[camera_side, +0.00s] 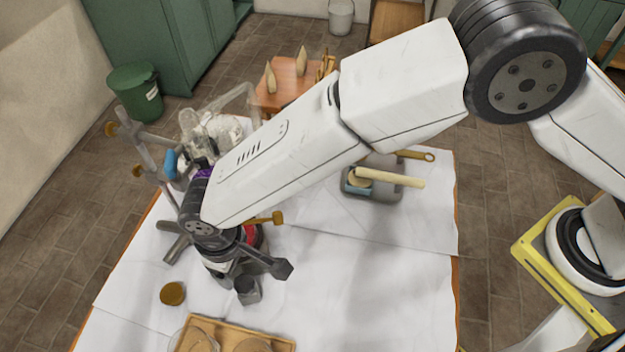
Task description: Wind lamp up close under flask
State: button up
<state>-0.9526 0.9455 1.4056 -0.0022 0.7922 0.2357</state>
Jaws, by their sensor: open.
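Clear glassware (190,124), probably the flask, is at the left of the table beside the metal stand (150,165); my arm partly covers this area. A small purple patch (203,173) shows just behind my wrist, and I cannot tell what it belongs to. A red part (251,236) with a brass-coloured knob (276,218) shows behind my gripper, perhaps the lamp's support. The lamp itself I cannot make out; my wrist hides that spot. My gripper (264,281) is open, its two dark fingers apart, in front of the red part, with nothing seen between them.
A grey tray (385,188) with a wooden-handled tool lies at the back right. White cloth (370,280) is clear at the right. Blue-handled hardware (171,164) is on the stand.

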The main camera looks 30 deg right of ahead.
aim_at(243, 282)
jog(key=shift+f, duration=3.9)
jog(key=c, duration=1)
jog(key=shift+m, duration=0.4)
jog(key=m, duration=1)
jog(key=shift+d+r, duration=0.1)
jog(key=shift+d, duration=0.05)
